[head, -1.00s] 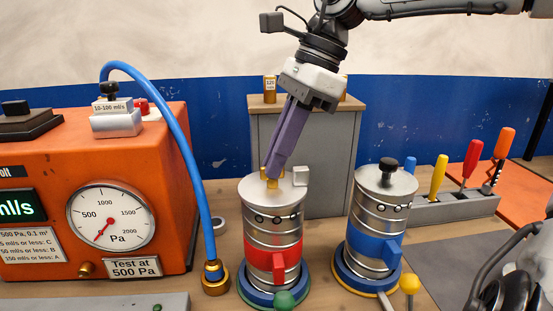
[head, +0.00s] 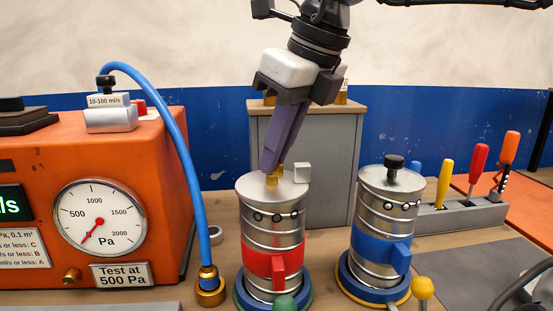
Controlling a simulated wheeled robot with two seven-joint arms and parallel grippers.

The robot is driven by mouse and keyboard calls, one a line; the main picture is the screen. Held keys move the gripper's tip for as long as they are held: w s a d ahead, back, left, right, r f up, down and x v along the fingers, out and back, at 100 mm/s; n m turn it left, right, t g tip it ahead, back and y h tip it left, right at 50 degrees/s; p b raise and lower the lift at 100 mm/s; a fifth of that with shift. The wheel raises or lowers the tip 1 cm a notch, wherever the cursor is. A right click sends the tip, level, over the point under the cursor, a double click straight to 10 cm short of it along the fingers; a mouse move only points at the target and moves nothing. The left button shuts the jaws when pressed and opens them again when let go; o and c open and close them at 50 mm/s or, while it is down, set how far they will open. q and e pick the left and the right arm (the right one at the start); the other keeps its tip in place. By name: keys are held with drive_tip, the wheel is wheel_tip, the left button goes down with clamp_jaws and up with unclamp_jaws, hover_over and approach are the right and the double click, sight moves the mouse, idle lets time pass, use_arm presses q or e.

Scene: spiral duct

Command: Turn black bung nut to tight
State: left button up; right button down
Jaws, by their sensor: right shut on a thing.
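The black bung nut (head: 393,162) stands on top of the blue-banded metal canister (head: 382,210) at the right. No gripper is at it. My right gripper (head: 272,168) comes down from above with its purple fingers shut on a brass fitting (head: 273,179) on top of the red-banded canister (head: 270,222). The fingers hide part of that fitting. My left gripper is not in view.
An orange test box (head: 60,200) with a pressure gauge (head: 98,218) stands at the left. A blue hose (head: 186,150) runs from it to a brass end (head: 209,287). A grey cabinet (head: 335,165) stands behind the canisters. Colored-handled tools sit in a grey rack (head: 470,213) at the right.

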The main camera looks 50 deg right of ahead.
drive_tip(key=shift+m+h, duration=0.4)
drive_tip(key=shift+m, duration=0.3)
drive_tip(key=shift+a+m+h+b, duration=0.1)
drive_tip(key=shift+m+h+b, duration=0.25)
drive_tip(key=shift+m, duration=0.65)
drive_tip(key=c, duration=1.9)
unclamp_jaws()
drive_tip(key=p+v, duration=0.1)
drive_tip(key=v, duration=0.9)
drive_tip(key=shift+r, duration=0.25)
